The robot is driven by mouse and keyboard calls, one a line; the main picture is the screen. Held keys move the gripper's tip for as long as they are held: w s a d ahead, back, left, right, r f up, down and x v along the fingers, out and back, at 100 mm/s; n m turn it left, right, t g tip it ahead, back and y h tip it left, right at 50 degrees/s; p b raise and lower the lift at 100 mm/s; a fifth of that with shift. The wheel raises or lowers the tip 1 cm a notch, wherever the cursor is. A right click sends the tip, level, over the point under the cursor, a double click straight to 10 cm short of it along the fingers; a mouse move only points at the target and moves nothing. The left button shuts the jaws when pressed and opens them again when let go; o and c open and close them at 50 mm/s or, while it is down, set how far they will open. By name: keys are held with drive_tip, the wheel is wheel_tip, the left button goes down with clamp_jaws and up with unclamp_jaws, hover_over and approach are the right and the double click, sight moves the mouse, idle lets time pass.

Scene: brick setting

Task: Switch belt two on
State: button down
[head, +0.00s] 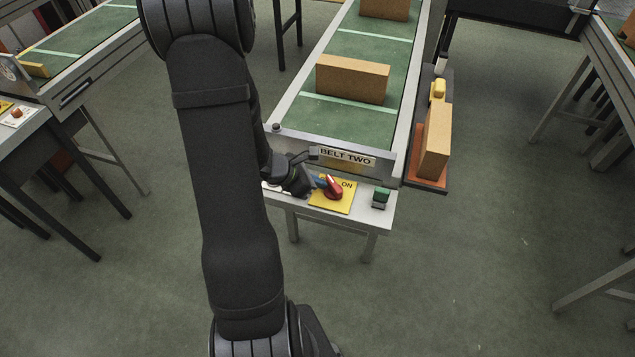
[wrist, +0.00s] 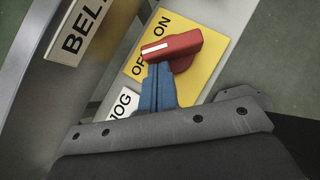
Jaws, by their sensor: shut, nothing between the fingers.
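Belt two (head: 345,125) bears a "BELT TWO" sign (head: 347,157), which shows in part in the wrist view (wrist: 85,28). On the shelf at its end is a yellow plate (head: 338,205) with a red rotary switch (head: 333,188). In the wrist view, the red handle (wrist: 180,46) has a white mark at its left end, between the "OF" and "ON" lettering. My gripper (wrist: 157,72) is shut and empty, its blue fingertips right by the handle's marked end. I cannot tell whether they touch it. The end of the OFF word is hidden.
A white JOG plate (wrist: 124,103) lies beside the fingers. A green button (head: 380,197) stands on the shelf's right end. Cardboard boxes (head: 352,80) sit on the belt. Other belt tables stand left and right.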

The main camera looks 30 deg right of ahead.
drive_tip(key=shift+w+d+m+g, duration=0.1)
drive_tip(key=shift+w+m+g, duration=0.15)
drive_tip(key=shift+m, duration=0.25)
drive_tip(key=shift+w+d+m+g, duration=0.15)
drive_tip(key=shift+m+g, duration=0.3)
drive_tip(key=shift+m, duration=0.05)
drive_tip(key=shift+w+d+m+g, duration=0.1)
drive_tip(key=shift+m+g, duration=0.3)
drive_tip(key=shift+m, duration=0.1)
drive_tip(key=m+g, duration=0.1)
drive_tip(key=m+g+y, duration=0.1)
drive_tip(key=shift+w+d+m, duration=0.3)
drive_tip(key=shift+d, duration=0.2)
drive_tip(key=shift+w+d, duration=0.1)
